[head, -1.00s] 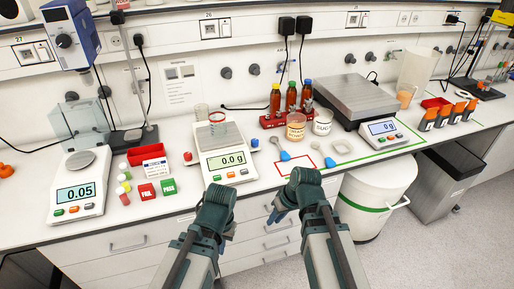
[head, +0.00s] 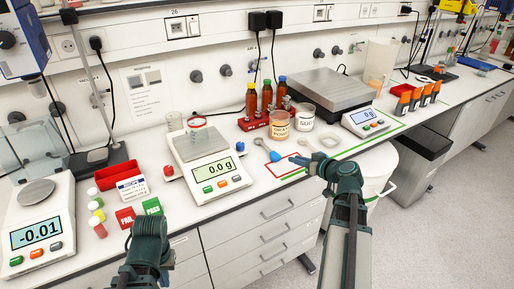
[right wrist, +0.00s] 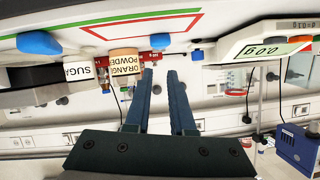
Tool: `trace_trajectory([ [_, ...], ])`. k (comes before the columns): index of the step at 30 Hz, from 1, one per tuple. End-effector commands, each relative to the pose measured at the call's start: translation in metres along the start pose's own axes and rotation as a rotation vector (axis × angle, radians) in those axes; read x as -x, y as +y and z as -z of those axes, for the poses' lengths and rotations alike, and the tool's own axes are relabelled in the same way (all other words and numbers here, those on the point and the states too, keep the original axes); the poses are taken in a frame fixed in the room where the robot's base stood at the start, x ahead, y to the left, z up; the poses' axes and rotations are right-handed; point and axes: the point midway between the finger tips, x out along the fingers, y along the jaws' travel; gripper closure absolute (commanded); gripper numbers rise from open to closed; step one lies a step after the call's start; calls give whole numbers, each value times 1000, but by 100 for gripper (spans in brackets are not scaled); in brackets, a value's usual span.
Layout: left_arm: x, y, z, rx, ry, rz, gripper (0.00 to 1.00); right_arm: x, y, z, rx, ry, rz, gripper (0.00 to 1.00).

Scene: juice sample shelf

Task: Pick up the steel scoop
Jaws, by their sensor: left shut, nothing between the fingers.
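A grey scoop with a blue handle end (head: 267,155) lies on the counter, partly in the red-outlined area. Its blue end also shows in the right wrist view (right wrist: 158,42). A second, paler scoop (head: 306,147) lies to its right, beside a square dish. Its blue end (right wrist: 39,42) shows in the right wrist view. I cannot tell for sure which is the steel one. My right gripper (head: 297,161) is over the counter's front part, near both scoops, open and empty; its two fingers (right wrist: 160,75) stand apart. My left gripper (head: 170,262) is shut and empty, in front of the counter.
Orange powder (head: 279,127) and sugar (head: 302,118) jars stand behind the scoops, with brown bottles (head: 266,98) in a red rack. A balance (head: 208,165) stands left, a large scale (head: 330,92) right. A square dish (head: 326,141) lies near the right gripper.

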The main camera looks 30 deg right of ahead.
Motion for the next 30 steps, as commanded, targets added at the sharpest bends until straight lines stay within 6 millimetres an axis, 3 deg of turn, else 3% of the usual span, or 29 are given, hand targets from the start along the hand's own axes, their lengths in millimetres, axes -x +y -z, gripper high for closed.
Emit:
trace_trajectory([
  [13,-29,3,2,0,0,0,100,-74,0,-3,1,-4,5,78],
  [26,-34,3,2,0,0,0,100,-90,-1,-2,-1,-3,3,78],
  [30,-44,4,3,0,0,0,100,-104,0,-6,0,-4,5,78],
])
